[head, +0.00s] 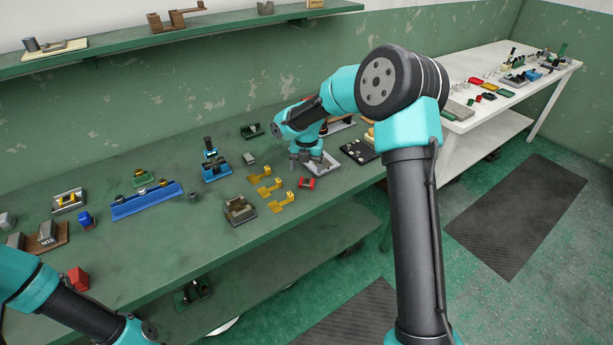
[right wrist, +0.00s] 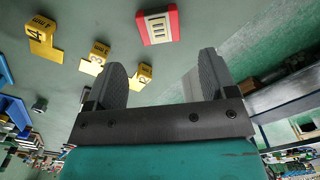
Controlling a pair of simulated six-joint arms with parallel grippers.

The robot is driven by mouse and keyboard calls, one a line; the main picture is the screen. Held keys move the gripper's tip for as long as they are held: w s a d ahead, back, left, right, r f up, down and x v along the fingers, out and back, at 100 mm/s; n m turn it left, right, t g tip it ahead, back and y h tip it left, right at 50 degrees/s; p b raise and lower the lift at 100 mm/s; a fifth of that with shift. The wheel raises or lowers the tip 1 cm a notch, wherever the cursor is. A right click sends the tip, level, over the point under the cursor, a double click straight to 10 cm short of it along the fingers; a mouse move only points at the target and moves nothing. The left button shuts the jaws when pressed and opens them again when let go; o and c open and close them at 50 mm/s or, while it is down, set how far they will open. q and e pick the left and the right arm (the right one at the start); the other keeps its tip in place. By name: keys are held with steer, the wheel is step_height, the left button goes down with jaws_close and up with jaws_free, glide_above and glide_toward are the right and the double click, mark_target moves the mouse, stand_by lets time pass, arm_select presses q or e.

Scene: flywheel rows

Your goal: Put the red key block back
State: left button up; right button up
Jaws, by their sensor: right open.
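A small red block (head: 306,184) with a pale top lies on the green bench, in front of my right gripper. In the right wrist view the same red block (right wrist: 157,25) shows a pale slotted face, beyond the fingertips and apart from them. I cannot tell for sure that it is the key block; another red block (head: 76,280) stands at the bench's front left. My right gripper (head: 303,158) hangs over the bench beside a light grey tray (head: 325,168). Its two fingers (right wrist: 163,75) are spread with nothing between them. My left arm shows at the lower left, its gripper out of view.
Several numbered yellow brackets (head: 270,187) stand left of the red block. A brown-grey fixture (head: 239,210), a blue stand (head: 215,167) and a long blue rail (head: 147,201) are further left. A black board (head: 359,151) lies to the right. The front middle of the bench is clear.

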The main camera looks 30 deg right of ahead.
mark_target(306, 182)
step_height(306, 182, up, 5)
steer(key=shift+r, duration=0.1)
stand_by(0.7)
